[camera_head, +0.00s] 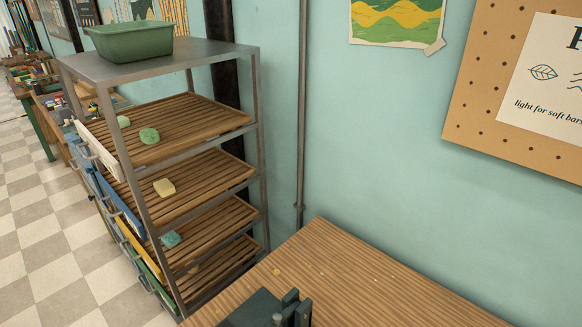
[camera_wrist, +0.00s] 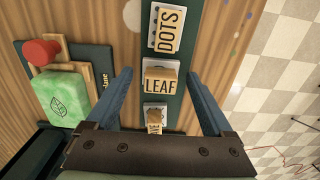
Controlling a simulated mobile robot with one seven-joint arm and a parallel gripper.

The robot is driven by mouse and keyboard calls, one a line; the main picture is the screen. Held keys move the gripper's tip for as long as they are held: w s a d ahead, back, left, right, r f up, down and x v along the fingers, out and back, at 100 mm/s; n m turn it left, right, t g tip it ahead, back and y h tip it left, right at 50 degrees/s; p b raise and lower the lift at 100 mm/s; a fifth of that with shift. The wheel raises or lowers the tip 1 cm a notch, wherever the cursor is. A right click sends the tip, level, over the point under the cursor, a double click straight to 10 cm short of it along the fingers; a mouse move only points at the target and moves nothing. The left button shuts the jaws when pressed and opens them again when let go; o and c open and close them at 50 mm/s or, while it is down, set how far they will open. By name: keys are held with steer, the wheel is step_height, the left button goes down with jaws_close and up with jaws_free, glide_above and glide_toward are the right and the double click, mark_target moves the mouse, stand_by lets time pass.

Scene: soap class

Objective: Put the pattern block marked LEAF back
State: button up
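The pattern block marked LEAF (camera_wrist: 160,85) is a tan block in the wrist view, on a pale square of a dark green strip (camera_wrist: 178,107). My gripper (camera_wrist: 159,76) is open, with one blue-grey finger on each side of the LEAF block and a visible gap on both sides. I cannot tell how far the fingertips are above the strip. A block marked DOTS (camera_wrist: 166,31) lies above LEAF on the same strip. A third block (camera_wrist: 154,120) is below it, its label hard to read.
A green soap bar with a leaf mark (camera_wrist: 62,98) lies left of my gripper, beside a red knob (camera_wrist: 40,52). In the head view, a slatted rack (camera_head: 195,110) with several soaps and a green tub (camera_head: 128,42) stands left of the wooden table (camera_head: 370,280).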

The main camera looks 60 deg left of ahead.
steer(key=shift+r, duration=0.1)
step_height(320, 180, up, 12)
steer(key=w+r+m+t+y, duration=0.3)
steer(key=w+r+m+t, duration=0.35)
steer(key=w+r, duration=0.95)
steer(key=w+d+r+m+t+y, duration=0.1)
steer(key=w+d+r+m+t, duration=0.2)
steer(key=r, duration=0.4)
steer(key=w+r+m+t, duration=0.1)
steer(key=w+r+t, duration=0.3)
steer(key=w+r, duration=0.25)
steer(key=s+d+r+m+t+h, duration=0.1)
steer(key=d+r+m+t, duration=0.3)
steer(key=r, duration=0.8)
steer(key=s+d+r+m+t, duration=0.15)
steer(key=d+r+t, duration=0.3)
steer(key=r, duration=0.65)
steer(key=s+d+r+m+t+h, duration=0.1)
steer(key=s+d+r+m+t, duration=0.1)
steer(key=r, duration=0.4)
steer(key=s+d+r+m+t+h, duration=0.2)
steer(key=s+d+r+t, duration=0.1)
steer(key=s+r, duration=0.3)
steer(key=shift+s+d+r+m, duration=0.15)
steer(key=shift+d+r+m, duration=0.3)
steer(key=shift+d, duration=0.4)
